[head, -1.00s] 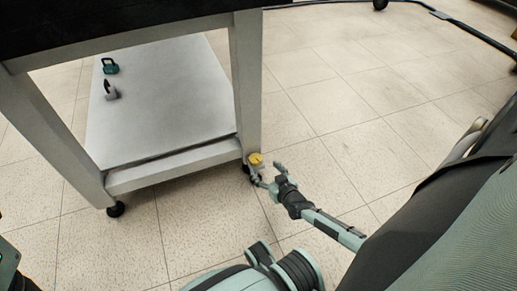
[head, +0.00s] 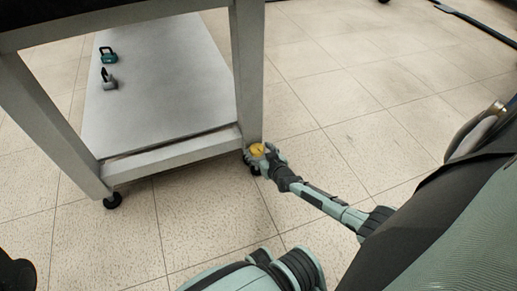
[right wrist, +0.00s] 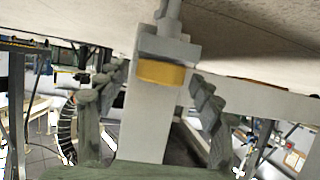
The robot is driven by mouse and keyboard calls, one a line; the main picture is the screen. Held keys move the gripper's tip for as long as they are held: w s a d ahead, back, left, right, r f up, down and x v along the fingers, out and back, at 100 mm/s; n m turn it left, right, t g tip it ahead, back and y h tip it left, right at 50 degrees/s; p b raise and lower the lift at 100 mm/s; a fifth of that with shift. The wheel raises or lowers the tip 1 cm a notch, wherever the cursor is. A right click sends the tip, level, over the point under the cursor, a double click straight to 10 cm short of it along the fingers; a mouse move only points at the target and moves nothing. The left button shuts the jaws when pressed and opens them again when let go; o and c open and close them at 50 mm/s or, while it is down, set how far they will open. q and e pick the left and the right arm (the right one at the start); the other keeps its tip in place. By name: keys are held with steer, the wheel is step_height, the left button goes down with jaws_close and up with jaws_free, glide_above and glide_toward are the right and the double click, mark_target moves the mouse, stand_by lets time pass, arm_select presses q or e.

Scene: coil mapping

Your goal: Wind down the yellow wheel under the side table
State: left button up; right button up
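The yellow wheel (head: 257,150) is on the foot at the near right leg of the side table (head: 170,160), low above the floor. My right gripper (head: 269,161) is at the wheel, coming from the lower right. In the right wrist view the yellow wheel (right wrist: 161,73) lies between the two spread fingers of my right gripper (right wrist: 158,78), with a gap visible on each side. The gripper is open, and that view appears upside down. My left gripper is not in view.
A black caster (head: 112,200) stands under the table's near left leg. Two small padlock-like objects, one teal (head: 108,55) and one grey (head: 109,80), sit on the lower shelf (head: 160,100).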

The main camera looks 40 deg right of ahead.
steer(key=c, duration=1)
steer(key=shift+w+r+m+h+p, duration=0.15)
steer(key=shift+r+m+h+p, duration=0.3)
steer(key=shift+p, duration=0.45)
steer(key=shift+a+f+m+h+p, duration=0.1)
steer(key=shift+m+h+p, duration=0.25)
steer(key=shift+h+p, duration=0.1)
steer(key=shift+f+m+g+h+p, duration=0.35)
steer(key=shift+m+g+h, duration=0.15)
steer(key=shift+m+h, duration=0.35)
steer(key=o, duration=1.2)
steer(key=shift+a, duration=0.15)
